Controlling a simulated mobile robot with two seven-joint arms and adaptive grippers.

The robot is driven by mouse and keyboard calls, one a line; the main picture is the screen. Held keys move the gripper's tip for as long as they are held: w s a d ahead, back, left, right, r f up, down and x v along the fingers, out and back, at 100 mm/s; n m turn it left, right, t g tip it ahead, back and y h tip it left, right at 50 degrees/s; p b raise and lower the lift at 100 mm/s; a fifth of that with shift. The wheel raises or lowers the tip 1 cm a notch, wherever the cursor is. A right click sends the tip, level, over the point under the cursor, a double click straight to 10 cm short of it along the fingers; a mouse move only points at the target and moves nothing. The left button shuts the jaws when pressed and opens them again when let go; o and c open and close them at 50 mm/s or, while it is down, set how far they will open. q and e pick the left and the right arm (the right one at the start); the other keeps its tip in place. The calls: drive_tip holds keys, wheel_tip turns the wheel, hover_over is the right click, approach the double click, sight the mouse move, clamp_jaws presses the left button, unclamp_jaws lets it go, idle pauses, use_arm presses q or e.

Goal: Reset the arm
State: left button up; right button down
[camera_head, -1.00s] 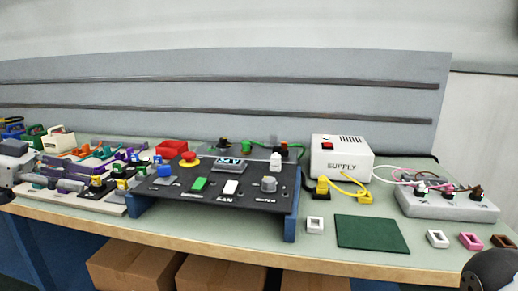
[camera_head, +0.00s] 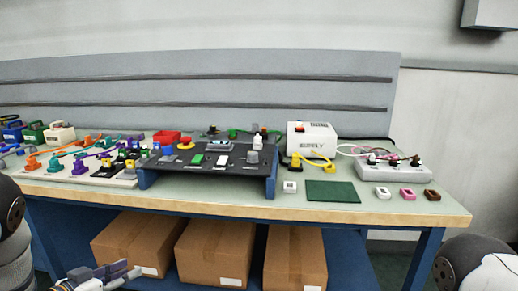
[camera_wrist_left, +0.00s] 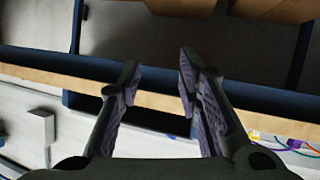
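My left gripper (camera_head: 105,276) shows low in the head view, in front of the table and below its front edge, near the left cardboard box. In the left wrist view its two fingers (camera_wrist_left: 158,82) stand apart with nothing between them, so it is open and empty. The table edge passes behind the fingers there. Dark rounded parts of my own arms show at the left edge and lower right corner of the head view. My right gripper is not in view.
Cables and plugs fill the left end.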

use_arm(q)
drive_tip(key=s+d+f+n+g+y, duration=0.2)
drive_tip(key=s+d+f+g, duration=0.15)
drive_tip(key=s+f, duration=0.55)
drive_tip(key=s+d+f+n+g+y, duration=0.15)
drive_tip(key=s+d+f+g, duration=0.35)
drive_tip(key=s, duration=0.6)
drive_tip(key=s+d+g, duration=0.1)
drive_tip(key=s+g, duration=0.2)
drive_tip(key=s, duration=0.9)
drive_tip(key=s+d+g+y, duration=0.1)
drive_tip(key=s+g, duration=0.3)
drive_tip(key=s, duration=0.9)
drive_tip(key=shift+s+d+m, duration=0.3)
drive_tip(key=shift+d+m, duration=0.15)
drive_tip(key=shift+d, duration=0.25)
